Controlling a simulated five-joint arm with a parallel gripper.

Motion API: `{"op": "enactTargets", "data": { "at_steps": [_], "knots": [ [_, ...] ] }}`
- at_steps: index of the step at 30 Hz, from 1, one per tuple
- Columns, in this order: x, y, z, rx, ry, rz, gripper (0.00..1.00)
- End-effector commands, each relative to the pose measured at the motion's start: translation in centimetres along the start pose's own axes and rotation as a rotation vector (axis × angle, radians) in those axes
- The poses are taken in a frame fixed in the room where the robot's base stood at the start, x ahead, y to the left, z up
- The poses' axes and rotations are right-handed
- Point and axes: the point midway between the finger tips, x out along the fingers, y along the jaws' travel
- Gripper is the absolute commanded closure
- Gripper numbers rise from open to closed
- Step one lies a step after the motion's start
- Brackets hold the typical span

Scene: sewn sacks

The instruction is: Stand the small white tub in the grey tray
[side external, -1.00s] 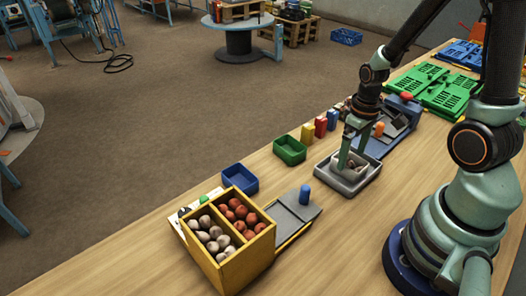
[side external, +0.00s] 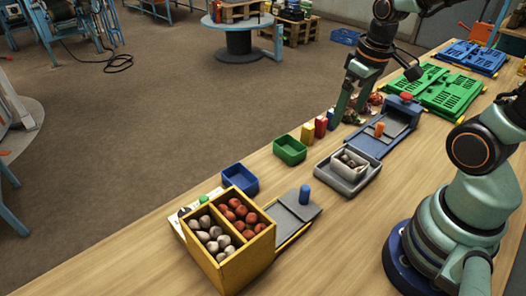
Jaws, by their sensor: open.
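The small white tub (side external: 341,169) stands upright in the grey tray (side external: 368,185), with several brownish lumps (side external: 352,161) inside it. My gripper (side external: 350,112) is up and behind the tray, clear of the tub. Its green fingers are apart with nothing between them. They show in front of a small heap of dark and reddish things (side external: 374,103).
A yellow two-part box (side external: 264,248) holds red and pale lumps. Blue (side external: 240,189) and green (side external: 290,159) bins and yellow, red and blue blocks line the far edge. A blue tray-like fixture (side external: 372,145) adjoins the grey tray. Front wood is clear.

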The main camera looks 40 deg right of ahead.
Motion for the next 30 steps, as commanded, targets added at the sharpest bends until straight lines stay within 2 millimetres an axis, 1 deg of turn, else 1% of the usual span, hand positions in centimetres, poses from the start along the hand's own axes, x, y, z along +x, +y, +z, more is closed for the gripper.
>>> {"op": "enactTargets", "data": {
  "at_steps": [1,3,6,10,15,30],
  "knots": [
    [-1.4,-1.2,-0.6,-0.009,0.061,0.003,0.00],
    [-2.9,-2.5,-0.9,-0.006,0.128,0.000,0.00],
    [-4.7,-4.2,-1.3,-0.001,0.212,-0.012,0.00],
    [-6.2,-5.6,-1.3,0.006,0.283,-0.030,0.00],
    [-6.8,-6.2,-1.3,0.011,0.311,-0.041,0.00],
    [-6.8,-6.1,-1.3,0.011,0.310,-0.040,0.00]
  ]
}}
